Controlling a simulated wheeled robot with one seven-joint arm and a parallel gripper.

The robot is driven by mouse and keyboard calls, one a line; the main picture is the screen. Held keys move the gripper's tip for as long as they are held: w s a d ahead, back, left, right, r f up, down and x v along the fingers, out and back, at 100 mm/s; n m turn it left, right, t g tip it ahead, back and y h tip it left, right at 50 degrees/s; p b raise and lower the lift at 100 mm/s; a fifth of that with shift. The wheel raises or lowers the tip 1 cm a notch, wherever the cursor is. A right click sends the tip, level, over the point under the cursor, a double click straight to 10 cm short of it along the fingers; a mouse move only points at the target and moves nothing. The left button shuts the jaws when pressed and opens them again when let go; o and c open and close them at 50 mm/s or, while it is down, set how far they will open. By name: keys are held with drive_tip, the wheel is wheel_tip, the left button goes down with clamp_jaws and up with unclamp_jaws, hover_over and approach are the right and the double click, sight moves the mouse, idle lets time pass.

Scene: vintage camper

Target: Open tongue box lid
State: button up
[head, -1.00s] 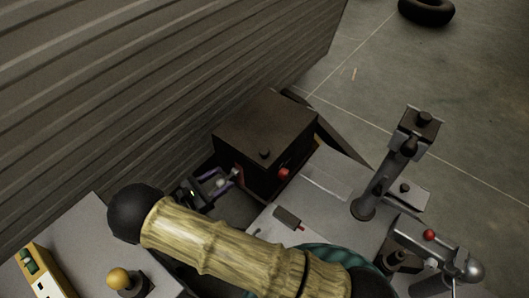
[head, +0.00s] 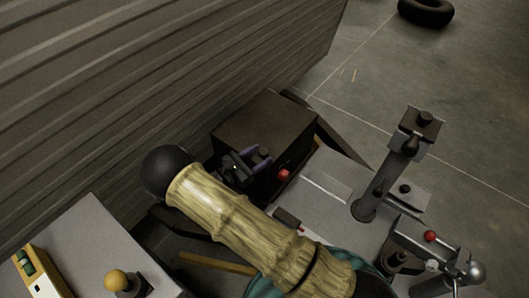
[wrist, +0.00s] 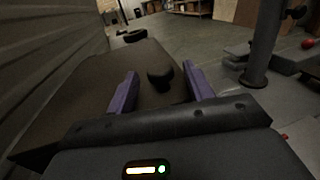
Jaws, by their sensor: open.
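The tongue box (head: 268,113) is a dark brown box with a flat lid, beside the ribbed wall in the head view. Its lid looks closed. In the wrist view, the lid (wrist: 85,85) fills the middle left and carries a round dark knob (wrist: 160,78). My gripper (wrist: 160,72) is open, with one purple finger on each side of the knob and gaps visible between. In the head view, my gripper (head: 253,157) is over the lid's near edge and partly hides the knob. I cannot tell whether the fingers touch the lid.
A red ball knob (head: 283,175) is at the box's near right. A dark post (head: 385,180) and a metal coupler (head: 435,250) stand to the right. The ribbed camper wall (head: 150,80) is close on the left. A tire (head: 426,11) lies farther off on open floor.

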drive_tip(key=shift+x, duration=1.45)
clamp_jaws()
drive_tip(key=shift+r, duration=0.1)
drive_tip(key=shift+a+r, duration=0.1)
